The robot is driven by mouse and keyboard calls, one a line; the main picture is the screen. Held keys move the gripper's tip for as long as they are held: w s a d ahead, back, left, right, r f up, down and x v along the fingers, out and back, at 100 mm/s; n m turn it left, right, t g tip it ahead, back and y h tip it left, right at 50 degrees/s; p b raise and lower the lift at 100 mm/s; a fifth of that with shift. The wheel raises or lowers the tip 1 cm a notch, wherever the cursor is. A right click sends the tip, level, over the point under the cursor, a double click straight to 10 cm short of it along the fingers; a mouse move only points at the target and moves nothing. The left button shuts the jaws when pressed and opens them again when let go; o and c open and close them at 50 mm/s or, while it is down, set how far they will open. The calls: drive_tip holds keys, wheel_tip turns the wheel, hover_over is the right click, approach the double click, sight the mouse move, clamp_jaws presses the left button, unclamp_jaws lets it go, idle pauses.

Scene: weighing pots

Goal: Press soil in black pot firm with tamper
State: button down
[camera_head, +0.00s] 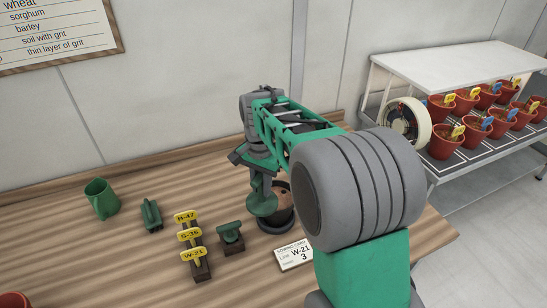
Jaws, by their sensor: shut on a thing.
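My gripper (258,166) points down over the wooden bench and is shut on a green tamper (263,204) with a round lower end. The black pot (284,216) stands just behind and right of the tamper, and brown soil (284,188) shows at its top. The tamper's round end overlaps the left side of the pot in this view. I cannot tell whether it touches the soil or the rim. My arm hides part of the pot's surroundings.
On the bench (130,260) stand a green cup (101,199), a green tool (152,215), a rack with yellow tags (190,235), a green-topped block (231,237) and a sowing card (294,256). Red pots (445,142) and a round white-rimmed device (405,124) are on the right-hand shelf.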

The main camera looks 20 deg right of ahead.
drive_tip(key=w+d+f+m+p, duration=0.1)
drive_tip(key=w+d+m+p, duration=0.5)
drive_tip(key=m, duration=1.1)
drive_tip(key=shift+w+d+f+b, duration=0.25)
drive_tip(key=shift+d+f+b, duration=0.05)
drive_tip(key=shift+f+b, duration=0.9)
drive_tip(key=shift+w+d+f+b, duration=0.2)
drive_tip(key=shift+d+f+b, duration=0.1)
drive_tip(key=shift+f+b, duration=0.9)
drive_tip(key=shift+w+d+f+b, duration=0.3)
drive_tip(key=shift+f+b, duration=0.65)
drive_tip(key=shift+f, duration=0.4)
drive_tip(key=shift+s+f+b, duration=0.15)
drive_tip(key=shift+f+b, duration=0.25)
drive_tip(key=shift+f, duration=0.35)
wheel_tip(320, 180, up, 8)
drive_tip(key=p, duration=0.4)
drive_tip(key=shift+p, duration=0.3)
